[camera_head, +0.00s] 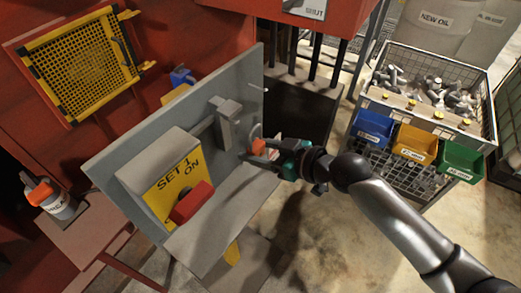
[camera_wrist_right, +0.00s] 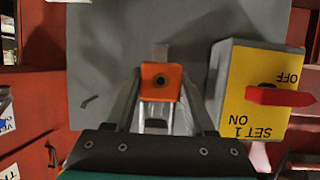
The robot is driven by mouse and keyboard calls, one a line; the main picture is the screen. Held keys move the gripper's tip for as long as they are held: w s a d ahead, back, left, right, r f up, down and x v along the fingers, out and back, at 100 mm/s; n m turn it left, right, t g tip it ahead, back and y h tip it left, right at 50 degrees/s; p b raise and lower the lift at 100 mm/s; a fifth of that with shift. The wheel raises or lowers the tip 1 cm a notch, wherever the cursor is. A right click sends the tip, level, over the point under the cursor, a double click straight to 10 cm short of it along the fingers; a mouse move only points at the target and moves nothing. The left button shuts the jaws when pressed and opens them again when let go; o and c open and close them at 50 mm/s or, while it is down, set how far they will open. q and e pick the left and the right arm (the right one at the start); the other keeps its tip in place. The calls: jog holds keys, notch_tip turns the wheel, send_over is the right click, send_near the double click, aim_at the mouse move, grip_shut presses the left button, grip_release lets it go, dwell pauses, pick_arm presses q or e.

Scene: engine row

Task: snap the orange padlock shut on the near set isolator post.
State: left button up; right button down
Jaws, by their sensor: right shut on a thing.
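My right gripper (camera_head: 262,150) is shut on the orange padlock (camera_head: 258,147), in front of the upright grey panel (camera_head: 100,165). In the right wrist view the padlock (camera_wrist_right: 160,78) sits between the fingertips, its orange face towards the camera. A thin curved piece, probably its shackle, shows just above it in the head view. A grey bracket with a block (camera_head: 226,118) stands out from the panel beside the padlock. The isolator box (camera_head: 160,160) is marked SET 1 and has a red handle (camera_head: 193,203).
A small hook (camera_head: 258,88) sticks out at the panel's upper right. A wire crate (camera_head: 483,105) of metal parts with blue (camera_head: 372,128), yellow (camera_head: 415,143) and green (camera_head: 461,158) bins stands right. A red stand with a bottle (camera_head: 62,208) is left. Floor is clear at lower right.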

aim_at(227, 132)
jog(key=shift+w+a, duration=2.25)
jog(key=shift+a, duration=0.3)
jog(key=shift+b, duration=0.35)
jog(key=shift+w+a+f, duration=0.1)
jog(key=shift+a, duration=0.05)
jog(key=shift+r+p, duration=1.25)
jog(key=shift+r, duration=0.15)
jog(key=shift+f, duration=0.25)
jog(key=shift+f+b, duration=0.4)
jog(key=shift+b, duration=0.05)
jog(key=shift+c, duration=0.8)
grip_release()
